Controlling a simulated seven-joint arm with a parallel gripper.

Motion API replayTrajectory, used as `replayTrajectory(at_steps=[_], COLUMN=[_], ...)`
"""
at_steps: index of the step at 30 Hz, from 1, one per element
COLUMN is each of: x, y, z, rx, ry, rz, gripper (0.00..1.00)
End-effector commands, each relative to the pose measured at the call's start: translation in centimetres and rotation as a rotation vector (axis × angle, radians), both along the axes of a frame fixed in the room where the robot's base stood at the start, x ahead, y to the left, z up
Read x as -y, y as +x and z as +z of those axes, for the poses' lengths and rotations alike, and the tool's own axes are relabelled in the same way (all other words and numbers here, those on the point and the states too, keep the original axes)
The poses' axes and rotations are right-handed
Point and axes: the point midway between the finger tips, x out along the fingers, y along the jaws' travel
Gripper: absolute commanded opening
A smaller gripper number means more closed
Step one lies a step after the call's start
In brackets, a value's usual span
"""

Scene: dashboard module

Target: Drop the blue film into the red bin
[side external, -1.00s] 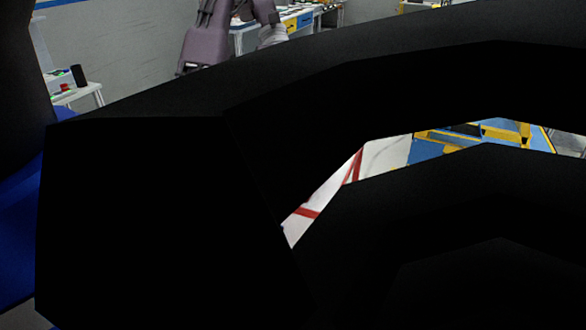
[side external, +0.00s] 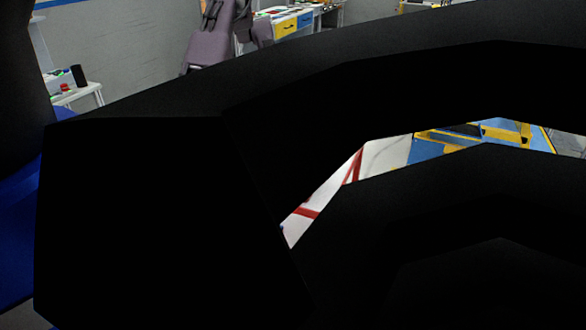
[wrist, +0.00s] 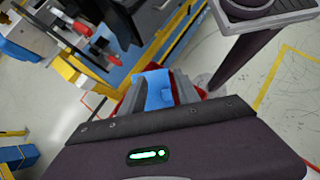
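In the wrist view my gripper (wrist: 160,90) points away from the camera, with grey fingers on either side of the blue film (wrist: 157,92). The film is a folded, bright blue piece that fills the gap between the fingers, and they appear shut on it. Parts of the red bin (wrist: 123,108) show behind the fingers and film, beyond the gripper body. The bin's inside is mostly hidden, and I cannot tell how high the film is above it. The side external view shows neither gripper, film nor bin, as a large black shape blocks it.
In the wrist view, a bench with blue and yellow parts (wrist: 120,72) and dark equipment stands at upper left. A dark post or arm (wrist: 245,52) stands at upper right. Pale floor with a yellow line (wrist: 270,78) is open at right.

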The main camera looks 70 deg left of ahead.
Motion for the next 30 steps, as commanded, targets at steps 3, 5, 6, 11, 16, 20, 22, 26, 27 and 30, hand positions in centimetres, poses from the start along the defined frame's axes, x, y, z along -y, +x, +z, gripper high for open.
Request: replayTrajectory(at_steps=[3,5,6,11,16,20,22,26,27,30], x=[0.0,0.0,0.0,-0.7,-3.3,-4.6,-4.9,-5.0,-5.0,-5.0], y=[0.0,0.0,0.0,0.0,0.0,0.0,0.0,0.0,0.0,0.0], z=[0.0,0.0,0.0,0.6,3.1,4.4,4.8,5.1,5.1,5.1], rx=[0.0,0.0,0.0,0.001,0.001,0.001,0.001,0.0,0.0,0.0], ry=[0.0,0.0,0.0,0.003,0.004,0.003,0.002,0.0,-0.001,0.0], rz=[0.0,0.0,0.0,0.001,0.001,0.001,0.001,0.0,0.0,0.0], gripper=[0.42,0.42,0.42,0.42,0.42,0.42,0.42,0.42,0.42,0.42])
